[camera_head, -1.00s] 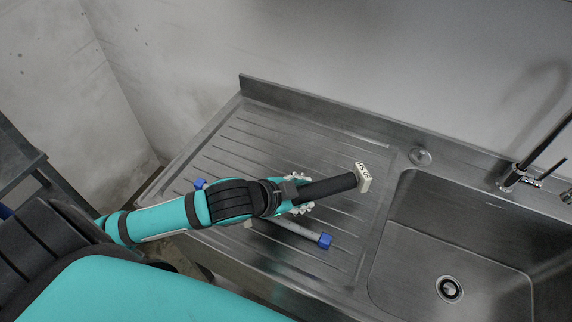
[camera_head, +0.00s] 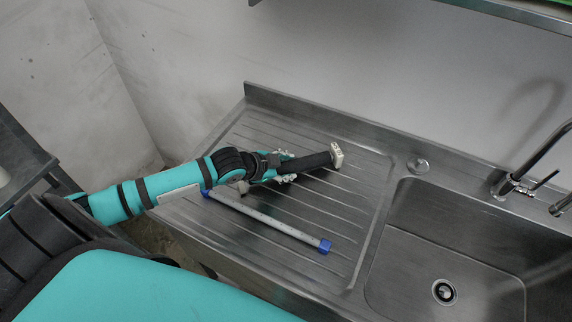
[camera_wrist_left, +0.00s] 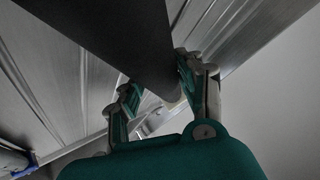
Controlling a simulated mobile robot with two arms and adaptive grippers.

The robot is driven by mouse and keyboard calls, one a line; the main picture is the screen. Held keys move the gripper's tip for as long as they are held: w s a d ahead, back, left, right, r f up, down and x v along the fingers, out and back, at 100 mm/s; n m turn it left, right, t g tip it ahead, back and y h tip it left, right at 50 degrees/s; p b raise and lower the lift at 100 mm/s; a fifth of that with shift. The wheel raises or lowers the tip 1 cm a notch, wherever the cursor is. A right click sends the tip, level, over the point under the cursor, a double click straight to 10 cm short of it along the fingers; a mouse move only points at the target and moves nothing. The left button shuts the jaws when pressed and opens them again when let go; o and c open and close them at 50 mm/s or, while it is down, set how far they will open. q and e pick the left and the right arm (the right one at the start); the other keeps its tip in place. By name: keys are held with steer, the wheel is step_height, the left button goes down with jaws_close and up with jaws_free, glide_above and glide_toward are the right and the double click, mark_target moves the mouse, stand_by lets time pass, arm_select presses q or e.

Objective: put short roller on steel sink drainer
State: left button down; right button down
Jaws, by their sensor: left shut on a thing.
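The short roller (camera_head: 312,163) is a black cylinder with a white block on its right end. My left gripper (camera_head: 284,168) is shut on it near its left end, and the roller points right over the ribbed steel sink drainer (camera_head: 350,205). In the left wrist view the dark roller (camera_wrist_left: 140,35) lies between the two fingers of the gripper (camera_wrist_left: 158,82). I cannot tell whether the roller touches the drainer. My right gripper is not in view.
A longer grey roller with blue ends (camera_head: 265,221) lies on the front part of the drainer. The sink basin (camera_head: 455,235) and a tap (camera_head: 510,185) are at the right. A raised steel back edge (camera_head: 300,110) runs along the wall.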

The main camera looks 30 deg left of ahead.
arm_select(q)
steer(key=shift+f, duration=0.1)
steer(key=c, duration=0.8)
jaws_free()
steer(key=shift+f, duration=0.1)
steer(key=shift+b+v, duration=0.3)
steer(key=shift+v, duration=5.8)
steer(key=shift+d, duration=0.1)
